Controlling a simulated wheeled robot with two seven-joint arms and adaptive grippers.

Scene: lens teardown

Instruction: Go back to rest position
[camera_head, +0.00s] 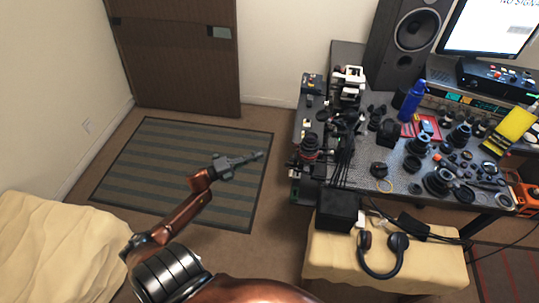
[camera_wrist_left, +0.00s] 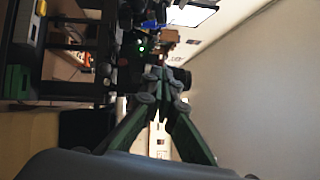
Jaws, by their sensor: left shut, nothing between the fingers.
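My left arm comes in from the bottom of the head view and reaches up over the floor. My left gripper (camera_head: 258,155) is shut and empty. It hangs in open air above the striped rug, to the left of the workbench, touching nothing. In the left wrist view the gripper's fingers (camera_wrist_left: 160,85) meet at their tips with nothing between them. My right gripper is not in either view.
The cluttered workbench (camera_head: 340,62) stands at right, with a blue bottle (camera_head: 411,101), a speaker (camera_head: 408,40) and several lens parts. Headphones (camera_head: 382,268) lie on a cloth-covered surface below it. The striped rug (camera_head: 150,165) is clear. A brown door (camera_head: 175,60) is behind.

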